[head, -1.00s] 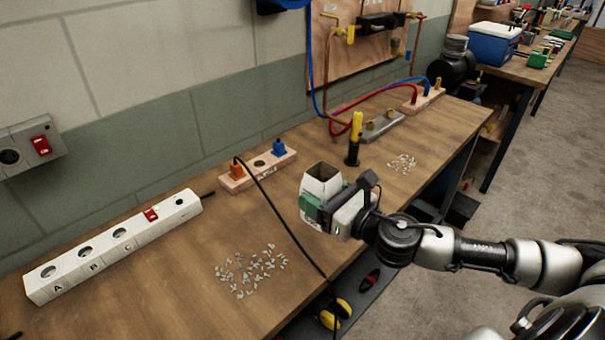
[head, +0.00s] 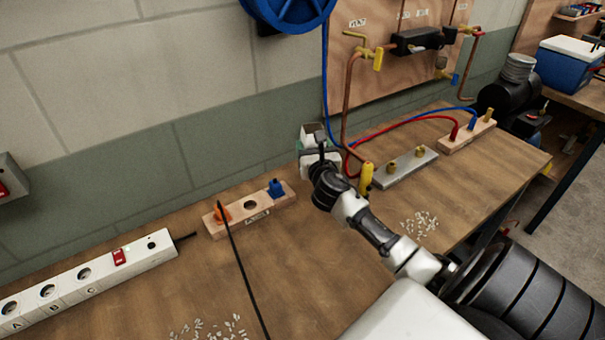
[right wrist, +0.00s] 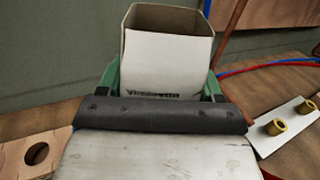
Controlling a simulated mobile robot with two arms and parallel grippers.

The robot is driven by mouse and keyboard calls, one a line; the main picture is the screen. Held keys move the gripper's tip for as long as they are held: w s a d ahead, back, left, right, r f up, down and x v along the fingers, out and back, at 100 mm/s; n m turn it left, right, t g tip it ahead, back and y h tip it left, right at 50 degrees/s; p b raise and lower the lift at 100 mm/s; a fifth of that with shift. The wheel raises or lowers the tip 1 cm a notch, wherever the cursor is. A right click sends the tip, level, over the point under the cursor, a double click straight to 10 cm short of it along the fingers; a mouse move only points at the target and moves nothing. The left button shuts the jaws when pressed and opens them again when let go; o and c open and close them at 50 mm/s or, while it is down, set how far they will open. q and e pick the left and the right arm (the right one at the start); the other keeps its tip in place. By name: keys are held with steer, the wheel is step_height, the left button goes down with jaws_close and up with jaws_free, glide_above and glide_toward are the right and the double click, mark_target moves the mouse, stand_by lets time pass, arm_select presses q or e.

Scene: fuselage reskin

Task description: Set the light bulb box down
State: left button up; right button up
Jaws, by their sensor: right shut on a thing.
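The light bulb box (head: 312,132) is a small open-topped white carton, held near the wall at the back of the bench. My right gripper (head: 318,152) is shut on it, and its arm hides the box's lower part in the head view. In the right wrist view the box (right wrist: 165,65) stands upright with its open top up, between the two green fingers of my right gripper (right wrist: 165,88). Whether its base touches the bench is hidden. My left gripper is not in view.
A wooden socket block (head: 250,207) with orange and blue plugs lies left of the box. A metal plate with brass fittings (head: 405,167) and a yellow-handled tool (head: 366,178) are to the right. A white power strip (head: 90,283) and scattered small pieces (head: 420,224) lie on the bench (head: 315,265).

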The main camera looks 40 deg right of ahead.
step_height(320, 180, down, 6)
steer(key=shift+a+r+b, duration=0.1)
steer(key=shift+a+b, duration=0.05)
steer(key=shift+b, duration=0.7)
step_height(320, 180, down, 3)
steer(key=shift+f+b, duration=0.1)
steer(key=shift+b, duration=0.6)
steer(key=shift+f, duration=0.35)
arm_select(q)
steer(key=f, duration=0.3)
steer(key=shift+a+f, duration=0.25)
arm_select(e)
steer(key=shift+f, duration=0.1)
steer(key=shift+f+b, duration=0.15)
steer(key=shift+b, duration=0.2)
steer(key=o, duration=0.9)
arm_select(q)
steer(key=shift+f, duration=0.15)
arm_select(e)
steer(key=shift+o, duration=0.2)
